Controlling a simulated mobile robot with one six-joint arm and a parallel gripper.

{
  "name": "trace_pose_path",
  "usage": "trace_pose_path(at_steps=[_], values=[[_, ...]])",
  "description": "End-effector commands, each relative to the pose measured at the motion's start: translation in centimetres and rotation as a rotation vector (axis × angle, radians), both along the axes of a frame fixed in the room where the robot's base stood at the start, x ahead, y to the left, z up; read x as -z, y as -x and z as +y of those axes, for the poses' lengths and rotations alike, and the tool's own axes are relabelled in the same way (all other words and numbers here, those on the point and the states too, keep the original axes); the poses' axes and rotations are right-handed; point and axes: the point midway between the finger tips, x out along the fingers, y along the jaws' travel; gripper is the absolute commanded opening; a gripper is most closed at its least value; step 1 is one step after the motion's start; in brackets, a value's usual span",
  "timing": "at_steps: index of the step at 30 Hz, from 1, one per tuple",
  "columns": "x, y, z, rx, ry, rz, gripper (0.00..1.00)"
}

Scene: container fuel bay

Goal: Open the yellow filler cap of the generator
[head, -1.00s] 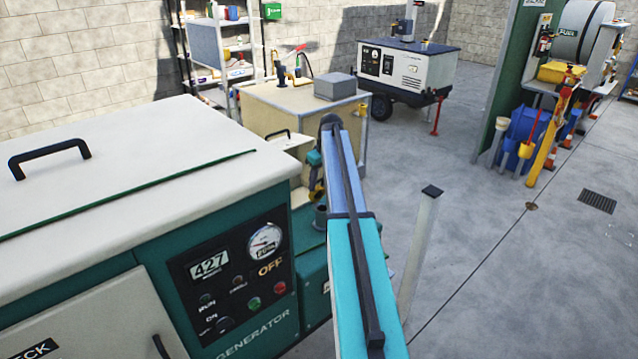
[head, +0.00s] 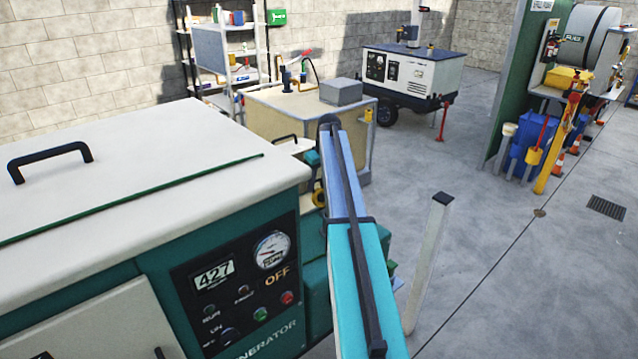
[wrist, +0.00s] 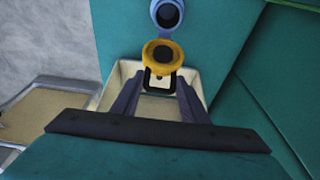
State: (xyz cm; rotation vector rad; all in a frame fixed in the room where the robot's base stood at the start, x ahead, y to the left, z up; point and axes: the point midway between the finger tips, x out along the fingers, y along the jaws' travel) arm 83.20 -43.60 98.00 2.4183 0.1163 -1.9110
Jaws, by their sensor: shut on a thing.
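The teal generator (head: 150,250) with a cream lid fills the left of the head view. My gripper (wrist: 160,77) is shut on the yellow filler cap (wrist: 163,52), which sits at the fingertips in the wrist view. A blue-grey filler neck (wrist: 155,8) with a dark open mouth shows just above the cap in that view, and the cap does not cover it. I cannot tell the gap between them. In the head view a bit of yellow (head: 319,198) shows beside my arm, which hides most of the gripper and the neck.
A cream open tray (wrist: 120,75) lies behind my fingers in the wrist view. A tan tank (head: 280,108) and a white trailer generator (head: 410,75) stand behind.

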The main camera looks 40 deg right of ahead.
Motion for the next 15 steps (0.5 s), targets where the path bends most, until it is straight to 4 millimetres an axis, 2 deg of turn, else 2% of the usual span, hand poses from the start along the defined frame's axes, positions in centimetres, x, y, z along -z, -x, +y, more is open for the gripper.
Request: trace_pose_path(at_steps=[1,6,7,8,9,15], values=[[-0.16,-0.50,-0.24,0.001,0.007,-0.015,0.00],[-0.16,-0.49,-0.30,0.002,0.005,-0.016,0.00],[-0.16,-0.49,-0.30,0.002,0.005,-0.017,0.42],[-0.14,-0.47,-0.30,0.001,0.004,-0.015,0.47],[-0.14,-0.44,-0.30,0.001,0.004,-0.014,0.50],[-0.08,-0.28,-0.31,0.002,0.003,-0.012,0.50]])
